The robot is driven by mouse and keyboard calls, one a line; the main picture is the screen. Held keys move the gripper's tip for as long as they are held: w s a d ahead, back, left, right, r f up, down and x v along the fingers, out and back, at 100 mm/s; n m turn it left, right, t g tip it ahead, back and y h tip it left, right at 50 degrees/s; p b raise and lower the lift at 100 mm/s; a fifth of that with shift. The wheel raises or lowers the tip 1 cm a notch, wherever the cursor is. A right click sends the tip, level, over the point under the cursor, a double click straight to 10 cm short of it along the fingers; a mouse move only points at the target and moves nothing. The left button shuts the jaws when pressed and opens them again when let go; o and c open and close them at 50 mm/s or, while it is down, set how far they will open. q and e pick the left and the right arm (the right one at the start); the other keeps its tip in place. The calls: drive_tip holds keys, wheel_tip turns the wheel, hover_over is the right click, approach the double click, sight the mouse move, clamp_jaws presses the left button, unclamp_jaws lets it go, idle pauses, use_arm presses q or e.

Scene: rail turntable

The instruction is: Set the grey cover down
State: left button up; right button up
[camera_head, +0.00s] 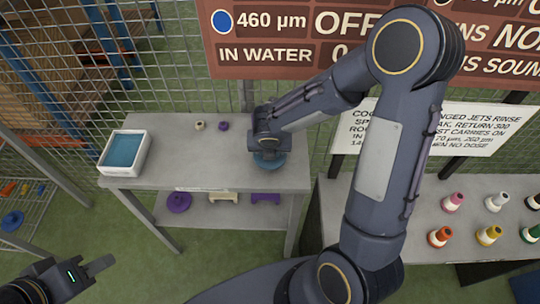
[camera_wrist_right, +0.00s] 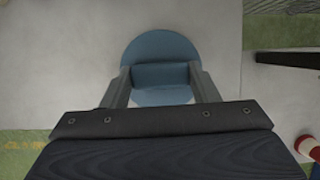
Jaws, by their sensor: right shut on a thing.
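A round blue-grey cover (camera_head: 268,165) is at the right part of the grey table (camera_head: 190,165); its disc and raised grip bar also show in the right wrist view (camera_wrist_right: 150,50). My right gripper (camera_wrist_right: 160,75) points down over it, with its two fingers shut on the grip bar. The gripper and wrist hide most of the cover in the head view. I cannot tell whether its underside touches the tabletop. My left gripper (camera_head: 95,268) is at the lower left, away from the table, and I see no object at it. Its opening is not clear.
A white tray with blue contents (camera_head: 107,160) stands at the table's left end. A cream spool (camera_head: 199,125) and a purple spool (camera_head: 224,126) stand at the back. Purple and cream pieces lie on the lower shelf. Several coloured spools stand on the right table (camera_head: 385,215). The table's middle is clear.

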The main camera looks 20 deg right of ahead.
drive_tip(key=shift+f+b, duration=0.4)
drive_tip(key=shift+f, duration=1.1)
drive_tip(key=shift+f, duration=0.15)
drive_tip(key=o, duration=1.4)
drive_tip(key=shift+r, duration=0.45)
drive_tip(key=p+v, duration=0.3)
drive_tip(key=v, duration=0.8)
drive_tip(key=shift+s+a+r, duration=0.1)
drive_tip(key=shift+s+r, duration=0.05)
drive_tip(key=shift+r, duration=0.1)
